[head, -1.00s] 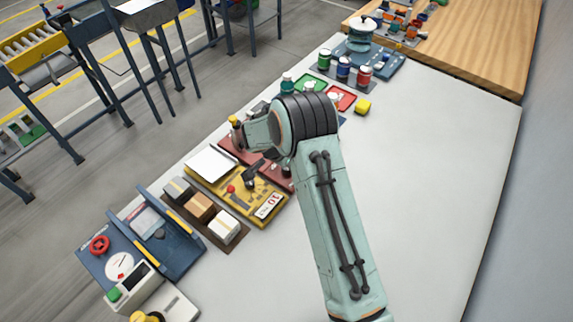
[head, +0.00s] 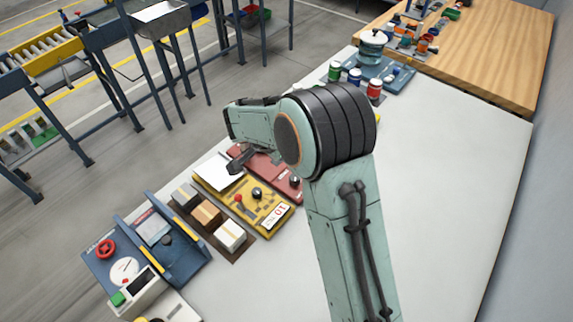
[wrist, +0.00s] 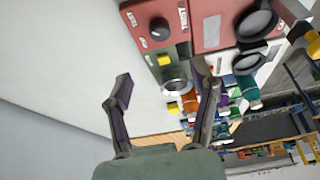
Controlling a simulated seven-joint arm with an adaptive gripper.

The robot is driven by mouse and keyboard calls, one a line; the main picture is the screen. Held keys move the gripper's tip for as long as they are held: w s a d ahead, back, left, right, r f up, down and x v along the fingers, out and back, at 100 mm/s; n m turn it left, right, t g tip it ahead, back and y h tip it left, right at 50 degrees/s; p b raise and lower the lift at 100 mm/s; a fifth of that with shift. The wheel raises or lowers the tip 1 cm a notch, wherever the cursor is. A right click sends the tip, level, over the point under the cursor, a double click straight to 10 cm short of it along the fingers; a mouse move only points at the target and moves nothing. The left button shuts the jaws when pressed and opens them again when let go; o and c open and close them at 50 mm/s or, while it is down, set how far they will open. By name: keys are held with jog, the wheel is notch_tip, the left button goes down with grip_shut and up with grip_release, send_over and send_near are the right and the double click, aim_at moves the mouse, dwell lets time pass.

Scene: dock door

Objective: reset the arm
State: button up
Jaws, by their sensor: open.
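My gripper (wrist: 163,88) shows in the wrist view with its two dark fingers spread apart and nothing between them. In the head view one dark finger of my gripper (head: 240,158) shows above the white plate of the yellow board (head: 250,200). The pale green arm bends high over the table, and its black-ringed joint hides part of the table behind it.
A blue gauge box (head: 105,265) and a tray of small boxes (head: 240,253) stand along the table's left edge. Colored jars (head: 375,90) and a blue-grey pot (head: 371,48) stand at the back. The white tabletop (head: 450,190) is clear on the right.

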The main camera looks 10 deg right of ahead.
dwell(0.5)
jog(key=s+d+r+m+t, duration=0.1)
jog(key=s+d+r, duration=0.25)
jog(key=r, duration=0.45)
jog(key=s+d+r+t, duration=0.2)
jog(key=d+r, duration=0.2)
jog(key=r, duration=0.5)
jog(key=s+a+f+n+g+y, duration=0.1)
jog(key=s+n, duration=0.4)
jog(key=s, duration=0.7)
jog(key=s+a+f+n+g+y, duration=0.2)
jog(key=s+f+n+g, duration=0.3)
jog(key=s, duration=0.8)
jog(key=shift+s+n+y, duration=0.3)
jog(key=shift+n+y, duration=0.2)
jog(key=shift+n, duration=0.2)
jog(key=shift+a, duration=0.1)
